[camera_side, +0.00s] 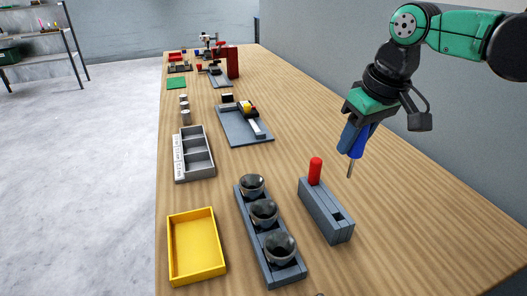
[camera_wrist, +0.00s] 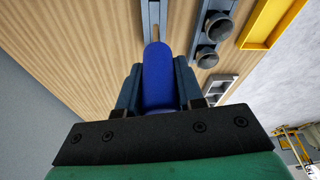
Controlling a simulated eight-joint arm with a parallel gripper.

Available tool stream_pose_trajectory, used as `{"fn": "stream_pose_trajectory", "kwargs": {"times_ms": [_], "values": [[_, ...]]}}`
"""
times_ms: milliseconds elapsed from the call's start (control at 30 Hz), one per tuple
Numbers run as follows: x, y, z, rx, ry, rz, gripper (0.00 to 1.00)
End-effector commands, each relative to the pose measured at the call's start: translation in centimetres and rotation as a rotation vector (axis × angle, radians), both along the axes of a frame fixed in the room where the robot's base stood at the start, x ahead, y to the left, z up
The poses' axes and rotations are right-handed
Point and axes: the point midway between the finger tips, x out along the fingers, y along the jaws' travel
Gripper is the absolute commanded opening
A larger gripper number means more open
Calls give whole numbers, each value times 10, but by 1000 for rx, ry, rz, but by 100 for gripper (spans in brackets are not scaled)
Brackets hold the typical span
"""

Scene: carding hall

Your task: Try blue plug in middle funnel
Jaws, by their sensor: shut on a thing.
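My gripper (camera_side: 351,139) is shut on the blue plug (camera_side: 359,142), whose thin metal tip points down. The plug hangs above the table, behind and right of the grey plug block (camera_side: 336,232). In the wrist view, the blue plug (camera_wrist: 157,80) sits between the two fingers. Three dark, glassy funnels stand in a row in a grey rack (camera_side: 286,275); the middle funnel (camera_side: 264,211) is left of the plug block and apart from my gripper. A red plug (camera_side: 316,170) stands upright in the block's far end; a dark opening shows at its near end.
A yellow tray (camera_side: 172,255) lies left of the rack. A grey three-compartment box (camera_side: 184,178) with labels stands behind the tray. A grey board (camera_side: 232,127) with small parts lies farther back. The table right of the plug block is clear.

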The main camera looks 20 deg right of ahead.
Motion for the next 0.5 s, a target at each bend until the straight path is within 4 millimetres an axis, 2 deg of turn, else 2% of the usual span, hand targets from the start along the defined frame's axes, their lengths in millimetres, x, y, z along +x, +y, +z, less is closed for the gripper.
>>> {"fn": "stream_pose_trajectory", "kwargs": {"times_ms": [33, 200, 500], "values": [[0, 0, 12, 0, 0, 0, 0], [0, 0, 41, 0, 0, 0, 0], [0, 0, 67, 0, 0, 0, 0]]}}
